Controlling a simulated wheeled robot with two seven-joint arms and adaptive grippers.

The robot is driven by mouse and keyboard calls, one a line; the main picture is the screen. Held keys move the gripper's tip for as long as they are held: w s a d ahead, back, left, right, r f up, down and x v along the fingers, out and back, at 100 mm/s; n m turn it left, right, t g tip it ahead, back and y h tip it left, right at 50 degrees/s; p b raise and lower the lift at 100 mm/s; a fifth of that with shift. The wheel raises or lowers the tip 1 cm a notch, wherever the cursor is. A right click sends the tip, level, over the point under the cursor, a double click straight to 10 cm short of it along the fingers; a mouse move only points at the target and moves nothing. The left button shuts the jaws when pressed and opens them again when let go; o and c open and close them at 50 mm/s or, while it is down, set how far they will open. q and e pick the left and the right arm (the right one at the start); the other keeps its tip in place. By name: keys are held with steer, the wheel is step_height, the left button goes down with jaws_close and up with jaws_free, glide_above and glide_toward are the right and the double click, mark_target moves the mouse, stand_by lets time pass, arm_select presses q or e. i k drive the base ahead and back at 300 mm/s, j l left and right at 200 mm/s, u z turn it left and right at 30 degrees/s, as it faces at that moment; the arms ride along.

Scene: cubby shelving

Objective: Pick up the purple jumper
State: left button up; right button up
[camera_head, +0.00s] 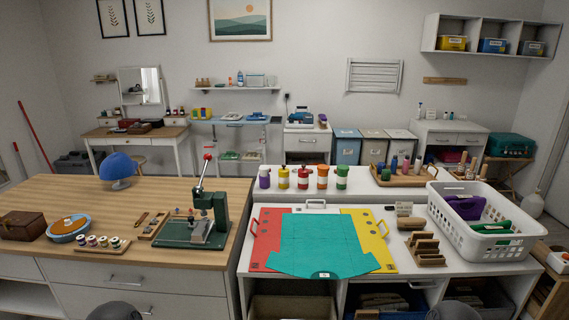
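The purple jumper (465,207) appears to be the purple cloth in the white plastic basket (462,239) on the right of the white counter. It lies towards the back of the basket, and its lower part is hidden by the contents and wall. A green cloth (492,227) lies in front of it in the same basket. Neither of my grippers shows; only grey rounded parts, probably of my own arms, show at the bottom edge.
A teal garment (318,240) lies spread on a red and yellow folding board left of the basket. A wooden rack (425,248) stands between them. Several paint bottles (303,178) stand behind. A green press (207,215) is on the wooden worktop (150,196) at left.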

mark_target(467, 207)
steer(key=i+j, duration=0.1)
steer(key=j, duration=0.85)
steer(key=j+z, duration=0.25)
steer(key=z, duration=0.15)
steer(key=i+j+z, duration=0.1)
steer(key=j+z, duration=0.5)
steer(key=z, duration=1.15)
steer(key=i+l+z, duration=0.1)
steer(key=i+z, duration=0.25)
steer(key=i, duration=0.35)
steer(key=i+j+z, duration=0.1)
steer(key=i+z, duration=0.25)
steer(key=i, duration=0.35)
steer(key=i+z, duration=0.2)
steer(key=i, duration=1.8)
steer(key=i+j+u, duration=0.1)
steer(key=i+u, duration=0.6)
steer(key=u, duration=0.15)
steer(key=i+l+u, duration=0.2)
steer(key=i+u, duration=0.25)
steer(key=i+l+u, duration=0.25)
steer(key=u, duration=0.15)
